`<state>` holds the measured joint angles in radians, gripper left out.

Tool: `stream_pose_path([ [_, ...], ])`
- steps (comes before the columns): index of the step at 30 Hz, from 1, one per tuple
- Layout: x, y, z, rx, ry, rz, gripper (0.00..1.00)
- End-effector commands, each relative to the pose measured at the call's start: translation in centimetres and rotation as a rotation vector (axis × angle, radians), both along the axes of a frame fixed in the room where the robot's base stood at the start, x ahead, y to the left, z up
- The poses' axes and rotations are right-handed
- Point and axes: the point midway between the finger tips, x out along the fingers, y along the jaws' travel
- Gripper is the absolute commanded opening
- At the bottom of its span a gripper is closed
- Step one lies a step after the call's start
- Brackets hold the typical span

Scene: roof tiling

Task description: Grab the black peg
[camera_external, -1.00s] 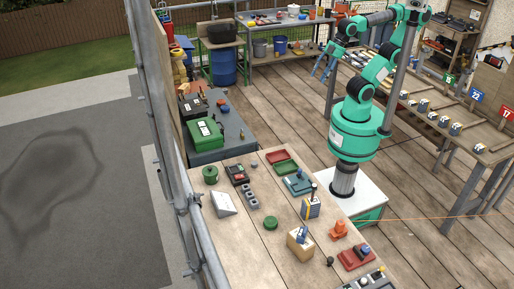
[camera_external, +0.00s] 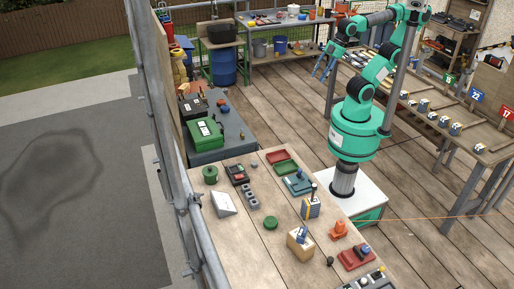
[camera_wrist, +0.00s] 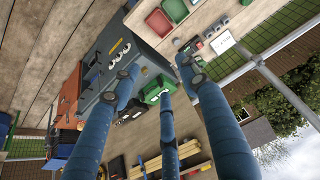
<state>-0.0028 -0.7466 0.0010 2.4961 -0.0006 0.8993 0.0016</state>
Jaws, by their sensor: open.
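A small black peg-like piece (camera_external: 330,261) stands on the wooden table (camera_external: 262,262) near its front right; it is too small to be sure it is the black peg. Another dark upright piece (camera_external: 314,189) shows at a blue and white block (camera_external: 311,208). My gripper (camera_external: 323,68), with blue fingers, is raised at the upper middle, far from the table and over the deck. In the wrist view my gripper (camera_wrist: 157,75) has its blue fingers spread with nothing between them. I cannot make out the black peg in the wrist view.
A green case (camera_external: 206,132) lies on a grey bench behind the table. Red and green trays (camera_external: 279,157), a wooden block with blue parts (camera_external: 300,243) and an orange piece (camera_external: 339,229) crowd the table. Scaffold poles (camera_external: 166,130) stand at its left. A long bench (camera_external: 440,118) stands at right.

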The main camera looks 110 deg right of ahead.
Motion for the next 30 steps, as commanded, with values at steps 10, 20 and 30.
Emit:
stream_pose_path([
  [10,4.7,2.2,1.2,0.001,0.014,0.042,0.45],
  [20,13.6,8.1,2.1,0.000,0.032,0.118,0.45],
  [30,22.4,17.1,0.5,-0.003,0.049,0.198,0.45],
])
